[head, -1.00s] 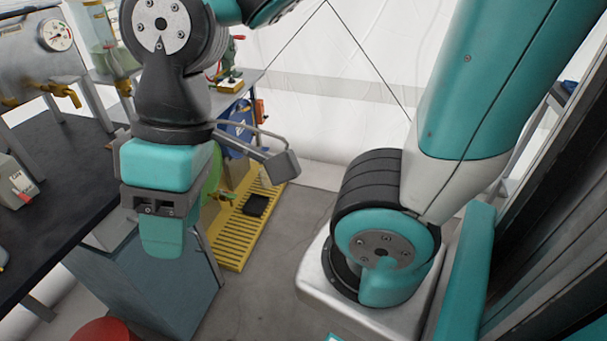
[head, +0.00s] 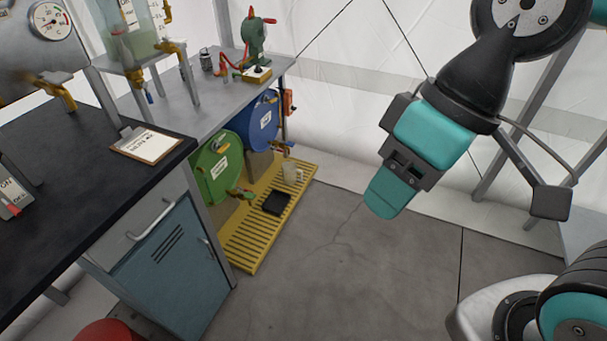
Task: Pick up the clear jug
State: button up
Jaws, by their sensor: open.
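The clear jug (head: 292,172) is small and pale in the head view. It stands upright at the far end of the yellow slatted platform (head: 243,246), near the blue drum's tap. My gripper (head: 385,196) hangs in the air to the right of the jug, well apart from it and tilted down to the left. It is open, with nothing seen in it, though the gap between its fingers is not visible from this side.
A green drum (head: 217,168) and a blue drum (head: 262,122) lie under the grey bench (head: 205,113). A black tray (head: 276,203) sits on the platform. A blue cabinet (head: 170,268) and black counter (head: 60,170) stand at left. The grey floor (head: 350,270) is clear.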

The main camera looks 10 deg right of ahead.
aim_at(290, 176)
jog(key=z, duration=0.5)
jog(key=k, duration=0.6)
jog(key=z, duration=0.9)
jog(key=i, duration=2.9)
jog(key=u, duration=1.65)
jog(key=i, duration=1.05)
jog(key=u, duration=0.95)
